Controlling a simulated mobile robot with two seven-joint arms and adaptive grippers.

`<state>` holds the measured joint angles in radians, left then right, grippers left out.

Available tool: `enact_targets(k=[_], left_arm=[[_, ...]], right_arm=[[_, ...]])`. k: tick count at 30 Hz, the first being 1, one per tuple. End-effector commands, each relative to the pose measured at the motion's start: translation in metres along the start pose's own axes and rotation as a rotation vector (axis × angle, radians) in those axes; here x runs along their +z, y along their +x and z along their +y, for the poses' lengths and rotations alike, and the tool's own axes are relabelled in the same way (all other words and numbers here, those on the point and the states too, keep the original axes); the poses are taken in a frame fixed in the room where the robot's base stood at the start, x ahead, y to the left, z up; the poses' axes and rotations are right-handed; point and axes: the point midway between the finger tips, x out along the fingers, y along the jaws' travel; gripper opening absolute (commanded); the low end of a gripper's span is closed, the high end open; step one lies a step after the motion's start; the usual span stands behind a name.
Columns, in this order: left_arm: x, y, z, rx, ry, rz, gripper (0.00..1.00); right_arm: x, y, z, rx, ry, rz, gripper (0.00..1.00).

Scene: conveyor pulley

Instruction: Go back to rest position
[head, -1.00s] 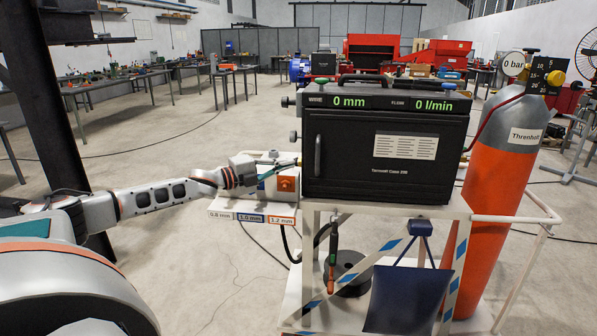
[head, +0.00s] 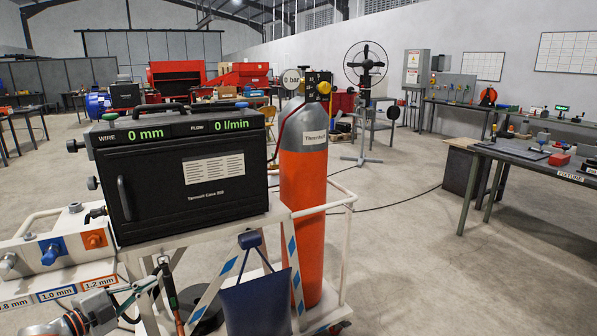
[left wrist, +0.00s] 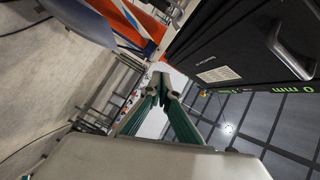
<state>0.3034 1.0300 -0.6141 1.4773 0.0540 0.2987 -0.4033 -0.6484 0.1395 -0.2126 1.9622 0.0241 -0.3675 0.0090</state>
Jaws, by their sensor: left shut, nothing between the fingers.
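My left gripper (head: 142,290) shows at the lower left of the head view, in front of the cart and below the black case. Its green-grey fingers also show in the left wrist view (left wrist: 160,82), with the tips together and nothing held. The black wire-feeder case (head: 190,178) stands on the cart; its display reads 0 mm and 0 l/min. It also shows at the upper right of the left wrist view (left wrist: 245,45). Left of it is a white box with a blue panel (head: 52,250) and an orange panel (head: 94,239). My right gripper is not in view.
An orange gas cylinder (head: 303,190) stands on the white cart (head: 346,240), right of the case. A torch (head: 172,292) and a dark blue pouch (head: 258,300) hang at its front. Workbenches (head: 540,160) stand far right.

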Motion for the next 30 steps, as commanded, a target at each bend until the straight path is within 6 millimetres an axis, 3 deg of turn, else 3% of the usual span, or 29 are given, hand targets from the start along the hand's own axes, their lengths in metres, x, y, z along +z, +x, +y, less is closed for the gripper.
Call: enact_targets(k=[1,8,12,15,21,25,30], left_arm=[[-0.019,0.004,0.036,0.021,-0.065,0.006,0.00],[-0.104,-0.004,0.171,0.093,-0.368,-0.026,0.00],[-0.158,-0.029,0.244,0.129,-0.589,-0.099,0.00],[-0.189,-0.055,0.285,0.145,-0.743,-0.179,0.00],[-0.226,-0.114,0.341,0.159,-0.996,-0.368,0.00],[-0.235,-0.141,0.359,0.160,-1.086,-0.461,0.00],[-0.238,-0.155,0.367,0.159,-1.127,-0.509,0.00]], right_arm=[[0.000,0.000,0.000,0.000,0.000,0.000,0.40],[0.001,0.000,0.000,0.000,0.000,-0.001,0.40],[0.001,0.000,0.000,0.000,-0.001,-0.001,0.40],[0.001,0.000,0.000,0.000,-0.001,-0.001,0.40],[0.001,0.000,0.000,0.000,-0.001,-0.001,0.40],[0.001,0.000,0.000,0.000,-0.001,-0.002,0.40],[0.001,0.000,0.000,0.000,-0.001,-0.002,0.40]])
